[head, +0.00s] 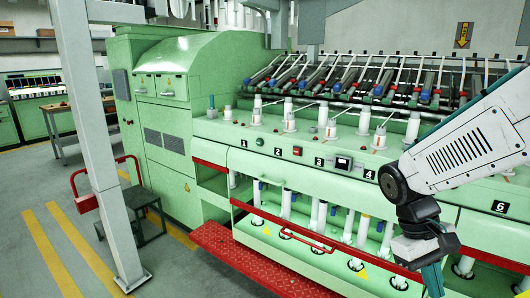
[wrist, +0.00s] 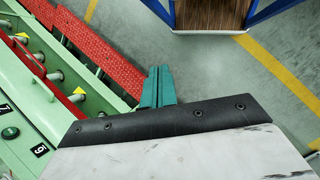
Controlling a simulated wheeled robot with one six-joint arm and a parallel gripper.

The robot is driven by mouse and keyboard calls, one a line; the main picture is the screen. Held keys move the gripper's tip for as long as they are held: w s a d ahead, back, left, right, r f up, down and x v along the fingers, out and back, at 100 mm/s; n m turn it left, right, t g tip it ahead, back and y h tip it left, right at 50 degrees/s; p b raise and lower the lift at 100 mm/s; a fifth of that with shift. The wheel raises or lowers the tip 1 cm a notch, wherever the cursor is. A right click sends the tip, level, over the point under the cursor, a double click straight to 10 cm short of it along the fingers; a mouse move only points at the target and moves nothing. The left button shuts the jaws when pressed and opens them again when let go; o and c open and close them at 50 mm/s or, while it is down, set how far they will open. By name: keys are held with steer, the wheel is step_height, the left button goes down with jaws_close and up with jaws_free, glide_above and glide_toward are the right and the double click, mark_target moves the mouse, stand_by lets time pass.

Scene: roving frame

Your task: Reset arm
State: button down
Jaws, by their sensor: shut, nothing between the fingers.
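My arm (head: 465,148) reaches in from the right in the head view, bent downward in front of the green machine. My gripper (head: 433,278) hangs at the bottom right of that view, where its teal fingers are partly cut off by the lower edge. In the wrist view my gripper (wrist: 158,76) shows two teal fingers side by side, closed together with nothing held. The fingers are over the floor, beside the red step in that picture.
A long green spinning machine (head: 290,165) with numbered panels and white bobbins fills the middle and right. A red step (head: 255,268) runs along its base. A grey post (head: 92,140) stands at left. Grey floor (wrist: 225,80) with yellow lines is open near a blue-framed brown platform (wrist: 210,12).

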steer(key=s+a+r+m+t+y, duration=0.2)
steer(key=s+a+r+t, duration=0.3)
steer(key=s+r, duration=0.3)
steer(key=shift+s+r+y, duration=0.25)
steer(key=shift+s+y, duration=0.45)
steer(key=shift+s, duration=0.75)
steer(key=shift+a, duration=0.1)
